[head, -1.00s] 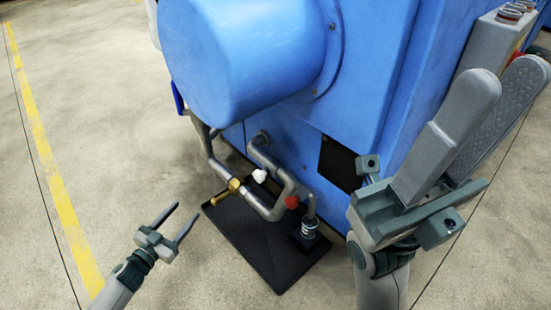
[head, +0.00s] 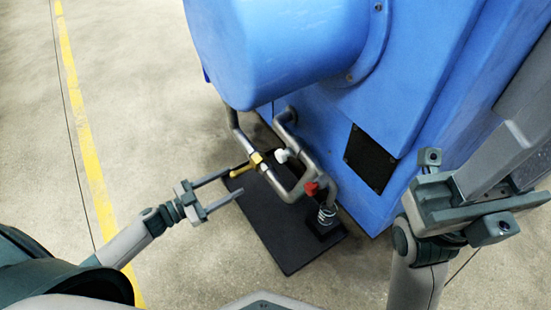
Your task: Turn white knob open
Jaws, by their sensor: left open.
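The white knob (head: 283,156) sits on the grey pipework in front of the blue machine, between the brass fitting and the red knob. My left gripper (head: 236,181) is open and empty, to the left of the white knob. Its fingers point right, toward the brass fitting, and one fingertip lies close to the brass piece in the picture; I cannot tell whether they touch. My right gripper (head: 512,150) is large at the right edge, with its fingers pointing up and partly cut off by the frame. I cannot tell how far apart its fingers are.
The red knob (head: 312,188) and a brass fitting (head: 256,159) are on the same pipes (head: 291,192). A black mat (head: 271,233) lies below them. The blue machine (head: 345,100) blocks the back and right. Open concrete floor with a yellow line (head: 92,165) lies at left.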

